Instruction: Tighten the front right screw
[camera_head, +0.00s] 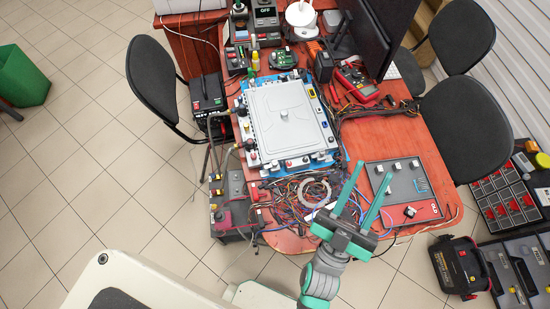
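A light grey box with a raised lid (285,118) sits on a blue base on the red-brown table. Small fittings line its edges, dark and white ones along the left and front sides. The front right corner of the box (332,155) has small fittings, but they are too small to tell which is the front right screw. My gripper (373,170) is open, with two long teal fingers spread apart and nothing visible between them. It is to the right of and in front of the box, over the table's front part near a grey panel.
The grey panel with several knobs (400,185) lies right of my gripper. Tangled wires (300,200) cover the table in front of the box.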

